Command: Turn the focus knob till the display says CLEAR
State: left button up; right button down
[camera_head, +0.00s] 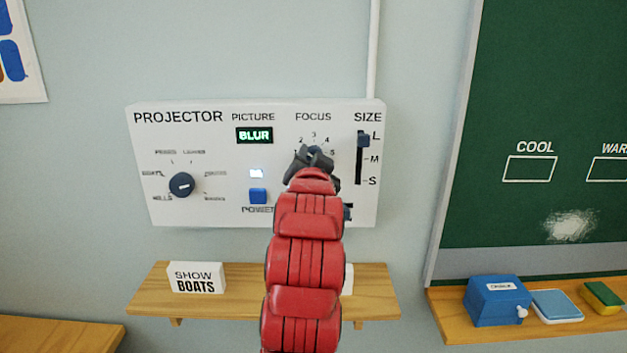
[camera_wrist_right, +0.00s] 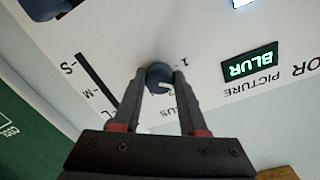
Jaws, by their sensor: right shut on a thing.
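The focus knob (camera_wrist_right: 159,77) is a round dark blue knob with a light pointer mark on the white projector panel (camera_head: 220,213). My right gripper (camera_wrist_right: 160,85) is shut on it in the right wrist view. In the head view my red right arm and gripper (camera_head: 314,160) cover most of the knob; only a small part of the numbered dial shows around it. The picture display (camera_head: 254,135) reads BLUR in green letters, and it also reads BLUR in the right wrist view (camera_wrist_right: 250,63), upside down. My left gripper is in neither view.
The panel also has a picture selector knob (camera_head: 181,184), a blue power button (camera_head: 258,195) with a lit lamp above, and a size slider (camera_head: 363,140) near L. Below, a wooden shelf (camera_head: 240,304) holds a SHOW BOATS card (camera_head: 196,278). A green chalkboard (camera_head: 540,90) stands right.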

jog(key=shift+m+b, duration=0.5)
jog(key=shift+b, duration=0.1)
jog(key=shift+c, duration=2.2)
grip_release()
jog(key=shift+s, duration=0.1)
jog(key=s+b, duration=0.3)
jog(key=s, duration=1.4)
jog(key=shift+a+r, duration=0.15)
jog(key=shift+r, duration=0.05)
